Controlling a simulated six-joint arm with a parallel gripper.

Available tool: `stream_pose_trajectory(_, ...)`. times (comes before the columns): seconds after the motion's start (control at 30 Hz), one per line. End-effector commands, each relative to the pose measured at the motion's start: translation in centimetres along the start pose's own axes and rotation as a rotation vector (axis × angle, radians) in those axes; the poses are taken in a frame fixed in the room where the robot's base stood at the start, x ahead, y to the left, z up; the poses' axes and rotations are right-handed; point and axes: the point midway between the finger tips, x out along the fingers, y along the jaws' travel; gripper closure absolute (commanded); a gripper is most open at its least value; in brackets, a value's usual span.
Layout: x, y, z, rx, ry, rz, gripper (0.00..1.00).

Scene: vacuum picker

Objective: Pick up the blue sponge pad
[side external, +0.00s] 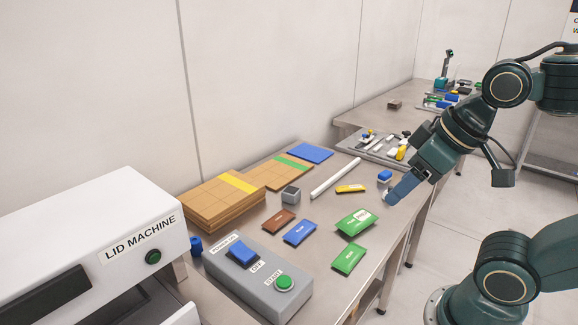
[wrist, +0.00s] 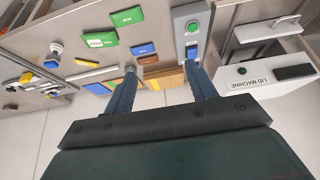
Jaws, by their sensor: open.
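A flat blue pad (side external: 310,153) lies at the back of the steel table, against the wall and beside the green-striped cardboard; it looks like the sponge pad. In the wrist view a blue patch (wrist: 98,89) near the left finger appears to be the same pad. My gripper (side external: 390,197) is over the right side of the table, pointing down and left, well apart from the pad. The wrist view shows its two fingers (wrist: 161,88) spread with nothing held between them.
Blue (side external: 299,232), brown (side external: 279,221) and green (side external: 356,222) packets lie mid-table. A white rod (side external: 335,178), cardboard stack (side external: 220,200), grey switch box (side external: 258,277) and lid machine (side external: 130,215) surround them.

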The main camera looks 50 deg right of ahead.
Motion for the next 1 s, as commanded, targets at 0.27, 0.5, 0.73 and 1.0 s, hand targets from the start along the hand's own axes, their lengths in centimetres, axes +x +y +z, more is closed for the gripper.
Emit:
stream_pose_trajectory(0.27,0.0,0.4,-0.9,0.031,-0.005,0.012,0.44)
stream_pose_trajectory(0.5,0.2,2.4,-4.5,0.153,-0.022,0.062,0.44)
stream_pose_trajectory(0.73,1.2,5.8,-9.2,0.329,-0.041,0.133,0.44)
stream_pose_trajectory(1.0,3.5,10.8,-14.1,0.537,-0.059,0.221,0.44)
